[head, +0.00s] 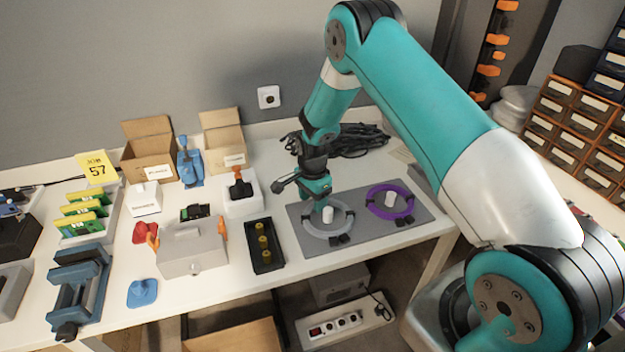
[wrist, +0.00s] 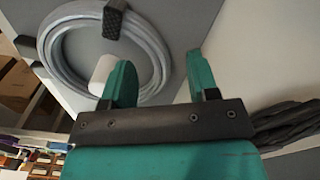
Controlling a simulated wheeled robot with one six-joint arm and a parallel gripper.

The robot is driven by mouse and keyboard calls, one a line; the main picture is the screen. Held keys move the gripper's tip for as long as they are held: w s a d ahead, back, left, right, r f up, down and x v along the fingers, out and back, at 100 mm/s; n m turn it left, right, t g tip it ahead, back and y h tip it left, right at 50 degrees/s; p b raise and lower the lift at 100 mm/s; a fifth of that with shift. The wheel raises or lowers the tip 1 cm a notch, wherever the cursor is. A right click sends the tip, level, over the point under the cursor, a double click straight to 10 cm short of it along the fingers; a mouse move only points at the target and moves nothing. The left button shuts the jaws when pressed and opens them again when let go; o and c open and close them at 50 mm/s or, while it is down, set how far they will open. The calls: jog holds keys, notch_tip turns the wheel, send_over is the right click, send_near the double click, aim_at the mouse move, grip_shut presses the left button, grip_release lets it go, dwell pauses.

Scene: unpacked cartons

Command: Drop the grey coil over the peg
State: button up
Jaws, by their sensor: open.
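The grey coil (head: 312,232) lies on the grey mat (head: 365,246) around a short white peg (head: 328,214). The coil also shows in the wrist view (wrist: 62,68), with dark ties on it and the white peg (wrist: 101,72) inside the ring. My gripper (head: 320,203) is over the coil's far left side in the head view. In the wrist view my gripper (wrist: 158,62) is open, one finger over the ring's inside and the other outside it. The coil's band passes between the fingertips; I cannot tell whether they touch it.
A purple coil (head: 373,205) lies around another white peg (head: 390,199) on the mat's right. Black cables (head: 355,143) lie behind the mat. A black tray (head: 264,266) with yellow pieces and a grey box (head: 192,251) stand to the left.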

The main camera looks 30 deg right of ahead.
notch_tip(320, 180, up, 17)
jog(key=b, duration=0.1)
jog(key=shift+b, duration=0.35)
